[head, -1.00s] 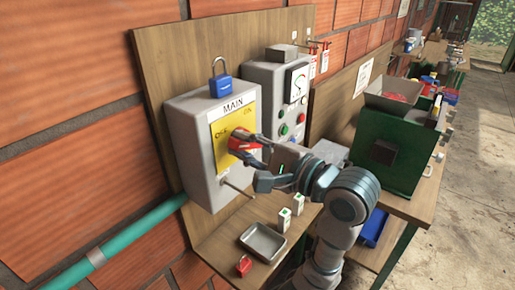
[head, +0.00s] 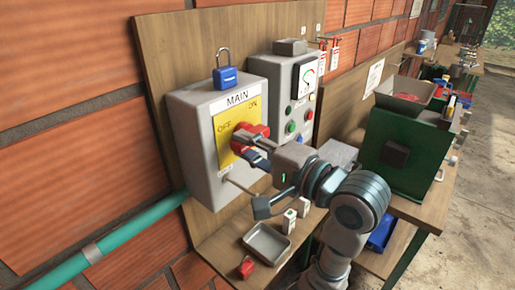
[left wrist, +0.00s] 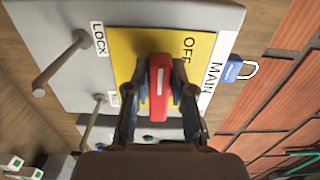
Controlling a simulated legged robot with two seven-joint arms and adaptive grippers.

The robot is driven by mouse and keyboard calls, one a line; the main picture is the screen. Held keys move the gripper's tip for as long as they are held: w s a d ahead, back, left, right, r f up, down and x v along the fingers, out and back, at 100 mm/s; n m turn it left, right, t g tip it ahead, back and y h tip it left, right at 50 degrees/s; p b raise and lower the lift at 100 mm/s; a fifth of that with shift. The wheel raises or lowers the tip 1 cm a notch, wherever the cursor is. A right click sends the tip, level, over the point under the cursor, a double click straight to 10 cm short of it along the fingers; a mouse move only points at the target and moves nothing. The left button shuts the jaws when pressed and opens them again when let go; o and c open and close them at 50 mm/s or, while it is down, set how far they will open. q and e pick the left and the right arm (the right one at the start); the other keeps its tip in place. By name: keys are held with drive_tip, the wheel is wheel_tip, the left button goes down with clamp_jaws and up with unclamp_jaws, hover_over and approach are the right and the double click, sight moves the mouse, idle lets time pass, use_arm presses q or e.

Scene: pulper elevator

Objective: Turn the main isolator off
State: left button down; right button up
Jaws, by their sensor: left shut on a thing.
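The main isolator (head: 195,135) is a grey box on a wooden board, with a yellow plate lettered OFF and ON under a MAIN label. Its red rotary handle (left wrist: 159,88) shows between the fingers of my left gripper in the left wrist view; the gripper (head: 248,146) is shut on it. In that view the handle lies along the picture's vertical, beside the OFF lettering. In the head view my fingers partly hide the handle against its round red base (head: 262,130). My right gripper is out of view.
A blue padlock (head: 225,77) stands on top of the isolator. A rod (head: 238,187) sticks out below the handle. A metal tray (head: 254,252), a red padlock (head: 246,267) and small white blocks (head: 289,221) lie below. A grey control box (head: 283,72) stands to the right.

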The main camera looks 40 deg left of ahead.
use_arm(q)
drive_tip(key=shift+a+r, duration=0.15)
drive_tip(key=c, duration=1)
unclamp_jaws()
drive_tip(key=shift+w+a+f, duration=0.15)
drive_tip(key=shift+a, duration=0.25)
drive_tip(key=shift+w+a+f, duration=0.1)
drive_tip(key=shift+a, duration=0.35)
drive_tip(key=d, duration=1.1)
drive_tip(key=shift+s+d+f, duration=0.15)
drive_tip(key=shift+s+d, duration=0.2)
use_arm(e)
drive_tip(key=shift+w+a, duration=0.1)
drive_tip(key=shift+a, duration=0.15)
